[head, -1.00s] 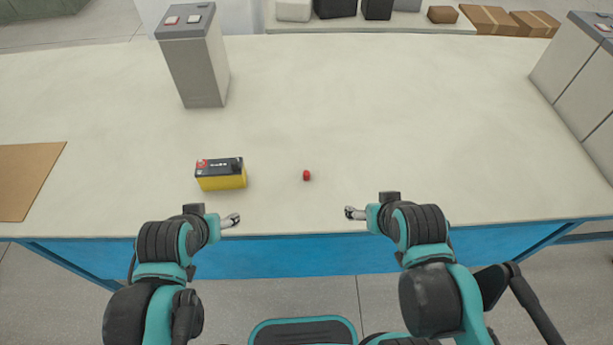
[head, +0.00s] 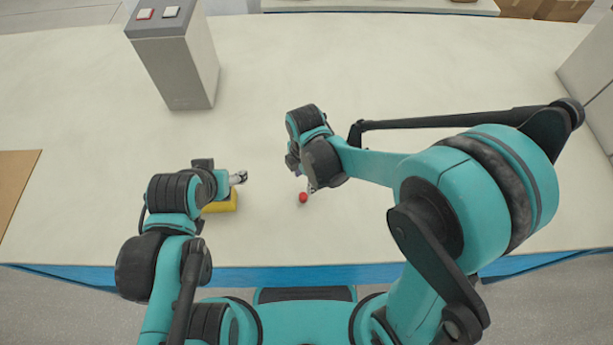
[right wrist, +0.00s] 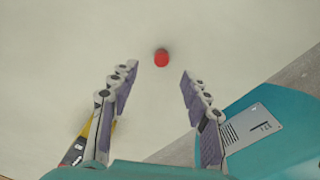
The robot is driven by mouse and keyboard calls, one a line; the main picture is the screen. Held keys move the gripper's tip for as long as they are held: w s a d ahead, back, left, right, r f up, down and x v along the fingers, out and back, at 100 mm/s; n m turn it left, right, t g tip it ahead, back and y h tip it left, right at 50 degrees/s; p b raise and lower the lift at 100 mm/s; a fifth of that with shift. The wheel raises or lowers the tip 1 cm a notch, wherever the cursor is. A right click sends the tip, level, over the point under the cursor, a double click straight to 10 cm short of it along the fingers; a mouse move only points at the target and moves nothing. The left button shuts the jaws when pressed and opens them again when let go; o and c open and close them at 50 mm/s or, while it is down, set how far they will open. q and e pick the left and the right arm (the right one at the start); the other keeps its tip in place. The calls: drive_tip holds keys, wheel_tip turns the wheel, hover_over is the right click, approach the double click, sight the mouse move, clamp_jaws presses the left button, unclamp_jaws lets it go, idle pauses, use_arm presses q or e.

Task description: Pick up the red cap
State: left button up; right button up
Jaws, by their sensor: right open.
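The small round red cap (head: 303,197) lies on the pale table near its front edge. It also shows in the right wrist view (right wrist: 161,58), just beyond the fingertips and between their lines. My right gripper (head: 311,187) is above the table by the cap, pointing down, mostly hidden by its own wrist in the head view. In the right wrist view its fingers (right wrist: 159,74) are spread with nothing between them. My left gripper (head: 239,178) hangs over the battery to the left of the cap; its finger opening is unclear.
A yellow and black battery (head: 222,203) stands left of the cap, partly hidden by my left arm. A tall grey box (head: 185,65) with two buttons stands at the back left. A brown board (head: 15,185) lies at the far left. The middle back of the table (head: 400,75) is clear.

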sight(304, 195)
drive_tip(key=shift+w+a+f+n, duration=0.15)
drive_tip(key=shift+a+f+n, duration=0.1)
drive_tip(key=shift+f+n, duration=0.15)
drive_tip(key=shift+f, duration=0.35)
drive_tip(key=f+b, duration=0.1)
drive_tip(key=f, duration=0.1)
drive_tip(key=f+b, duration=0.1)
drive_tip(key=f, duration=0.1)
drive_tip(key=f+b, duration=0.1)
drive_tip(key=f, duration=0.2)
drive_tip(key=shift+s, duration=0.35)
drive_tip(key=c, duration=0.9)
drive_tip(key=shift+r, duration=0.1)
